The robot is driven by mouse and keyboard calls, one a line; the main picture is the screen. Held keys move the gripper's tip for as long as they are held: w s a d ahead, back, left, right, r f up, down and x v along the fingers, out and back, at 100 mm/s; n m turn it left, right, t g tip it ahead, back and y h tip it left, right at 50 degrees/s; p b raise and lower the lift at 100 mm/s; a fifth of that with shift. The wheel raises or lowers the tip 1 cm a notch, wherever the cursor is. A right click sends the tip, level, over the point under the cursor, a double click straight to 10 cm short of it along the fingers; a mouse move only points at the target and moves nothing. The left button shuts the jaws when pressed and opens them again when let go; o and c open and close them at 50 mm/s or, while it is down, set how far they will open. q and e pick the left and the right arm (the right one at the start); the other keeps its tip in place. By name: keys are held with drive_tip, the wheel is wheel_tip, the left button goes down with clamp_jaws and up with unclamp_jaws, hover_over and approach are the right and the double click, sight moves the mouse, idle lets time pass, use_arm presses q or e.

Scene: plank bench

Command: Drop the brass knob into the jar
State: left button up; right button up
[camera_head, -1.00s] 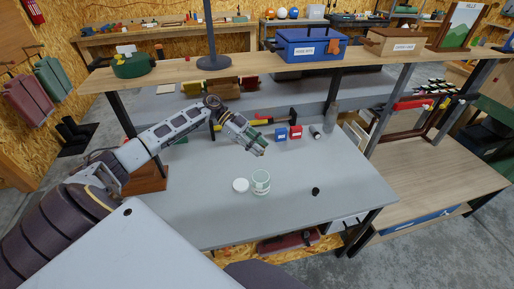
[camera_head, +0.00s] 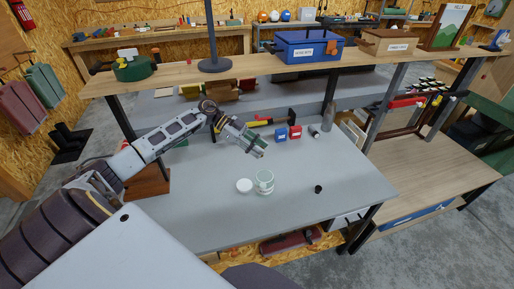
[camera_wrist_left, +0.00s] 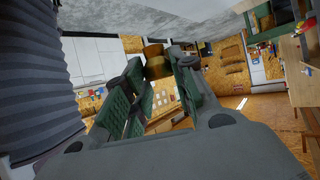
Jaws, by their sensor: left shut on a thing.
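The jar (camera_head: 264,187), pale green and see-through, stands upright on the grey bench top. Its white lid (camera_head: 244,186) appears to lie beside it on the left. My left gripper (camera_head: 261,150) is above the bench, higher in the picture than the jar and apart from it. In the left wrist view, its green-padded fingers are shut on the brass knob (camera_wrist_left: 157,63), a golden round piece at the fingertips. The knob is too small to make out clearly in the head view. My right gripper is not in view.
A small black item (camera_head: 318,189) lies to the jar's right. A grey bottle (camera_head: 328,117) stands by the shelf post. The front of the bench is clear.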

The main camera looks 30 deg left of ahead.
use_arm(q)
drive_tip(key=shift+w+n+t, duration=0.15)
drive_tip(key=shift+n+t, duration=0.15)
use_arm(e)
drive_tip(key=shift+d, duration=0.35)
use_arm(q)
drive_tip(key=shift+f, duration=0.15)
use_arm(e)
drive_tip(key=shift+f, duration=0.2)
